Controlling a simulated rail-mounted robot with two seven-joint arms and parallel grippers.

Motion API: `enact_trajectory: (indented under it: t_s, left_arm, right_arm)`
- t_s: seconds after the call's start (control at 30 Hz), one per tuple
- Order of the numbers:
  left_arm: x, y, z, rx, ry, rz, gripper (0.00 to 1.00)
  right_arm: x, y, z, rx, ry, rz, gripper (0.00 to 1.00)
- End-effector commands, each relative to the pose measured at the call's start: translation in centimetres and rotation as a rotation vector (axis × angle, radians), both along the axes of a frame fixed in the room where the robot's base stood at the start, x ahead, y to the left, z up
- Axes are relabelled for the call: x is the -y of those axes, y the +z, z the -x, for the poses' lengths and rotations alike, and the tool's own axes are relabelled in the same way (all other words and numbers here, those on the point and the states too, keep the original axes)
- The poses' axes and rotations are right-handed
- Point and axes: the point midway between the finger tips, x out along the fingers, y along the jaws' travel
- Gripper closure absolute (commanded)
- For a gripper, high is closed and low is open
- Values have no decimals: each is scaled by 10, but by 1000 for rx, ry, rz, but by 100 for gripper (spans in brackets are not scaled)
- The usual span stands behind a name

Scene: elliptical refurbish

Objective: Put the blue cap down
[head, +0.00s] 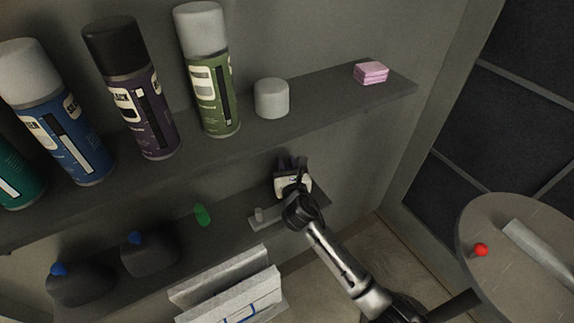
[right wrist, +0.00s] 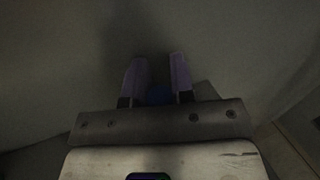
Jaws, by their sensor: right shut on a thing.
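The blue cap (right wrist: 159,96) shows in the right wrist view, between the two purple fingers of my right gripper (right wrist: 158,80). The gripper is shut on it. In the head view my right gripper (head: 291,165) is over the right part of the lower shelf (head: 190,231), close to the wall; the cap is hidden there. I cannot tell whether the cap touches the shelf. My left gripper is not in view.
Several spray cans, such as the green one (head: 213,92), a loose grey cap (head: 271,98) and pink pads (head: 371,73) stand on the upper shelf above the gripper. Two dark bottles with blue tops (head: 150,256) and a green object (head: 202,215) are left on the lower shelf. A round table (head: 480,290) is at right.

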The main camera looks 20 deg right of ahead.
Motion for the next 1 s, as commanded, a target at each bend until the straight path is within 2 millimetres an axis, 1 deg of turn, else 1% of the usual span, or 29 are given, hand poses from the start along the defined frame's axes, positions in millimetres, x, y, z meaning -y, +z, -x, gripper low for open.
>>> enact_trajectory:
  t_s: [0.03,0.33,0.37,0.6,0.87,1.0]
  left_arm:
    - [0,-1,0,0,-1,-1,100]
    - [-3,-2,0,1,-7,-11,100]
    - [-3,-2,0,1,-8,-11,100]
    - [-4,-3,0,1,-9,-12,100]
    - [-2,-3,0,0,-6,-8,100]
    - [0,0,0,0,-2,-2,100]
  right_arm:
    - [0,-5,0,-5,0,0,100]
    - [1,-16,1,-15,-2,1,100]
    - [1,-17,1,-16,-2,0,76]
    - [1,-18,1,-18,-2,0,53]
    - [1,-18,1,-19,-2,-1,52]
    - [1,-6,1,-18,-2,-2,52]
